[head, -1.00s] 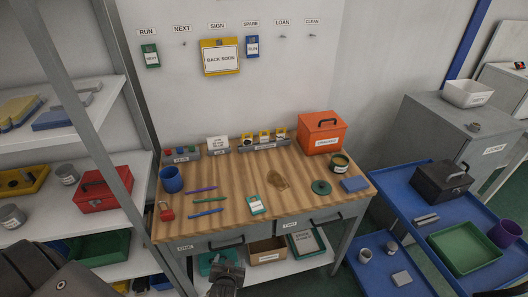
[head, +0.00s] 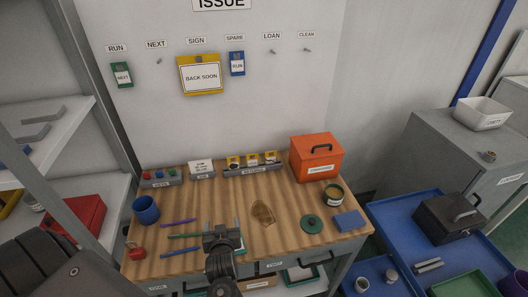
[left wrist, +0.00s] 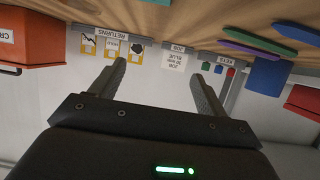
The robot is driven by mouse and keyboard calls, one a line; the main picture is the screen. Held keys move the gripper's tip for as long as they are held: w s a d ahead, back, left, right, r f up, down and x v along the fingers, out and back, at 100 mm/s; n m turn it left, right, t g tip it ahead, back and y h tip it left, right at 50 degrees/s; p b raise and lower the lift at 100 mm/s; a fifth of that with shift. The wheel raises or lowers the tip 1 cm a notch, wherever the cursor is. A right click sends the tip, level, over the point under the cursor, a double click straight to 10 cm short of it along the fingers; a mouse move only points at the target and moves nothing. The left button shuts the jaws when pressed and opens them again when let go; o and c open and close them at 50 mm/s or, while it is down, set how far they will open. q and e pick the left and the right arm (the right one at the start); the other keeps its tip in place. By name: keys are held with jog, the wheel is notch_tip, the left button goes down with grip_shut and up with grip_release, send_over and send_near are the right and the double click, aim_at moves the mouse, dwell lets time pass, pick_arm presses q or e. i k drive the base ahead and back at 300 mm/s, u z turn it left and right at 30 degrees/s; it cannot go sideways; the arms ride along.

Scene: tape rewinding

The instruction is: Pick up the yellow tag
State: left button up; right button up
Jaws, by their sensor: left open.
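A large yellow sign (head: 202,75) reading BACK SOON hangs on the wall under SIGN. Several small yellow tags (head: 252,159) stand in the RETURNS rack at the back of the table; they also show upside down in the left wrist view (left wrist: 112,47). Which one the task means, I cannot tell. My left gripper (head: 222,237) is over the front middle of the table, short of the rack and empty. In the left wrist view its two fingers (left wrist: 158,72) are apart with nothing between them. My right gripper is out of view.
The wooden table (head: 190,205) holds a blue cup (head: 146,210), a red padlock (head: 136,251), pens, an orange box (head: 316,157), a green disc (head: 312,224) and a blue block (head: 348,221). A white card (head: 201,168) stands left of the rack. A green-and-white tag hangs under RUN (head: 122,75).

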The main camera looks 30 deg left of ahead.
aim_at(255, 163)
jog(key=i, duration=0.85)
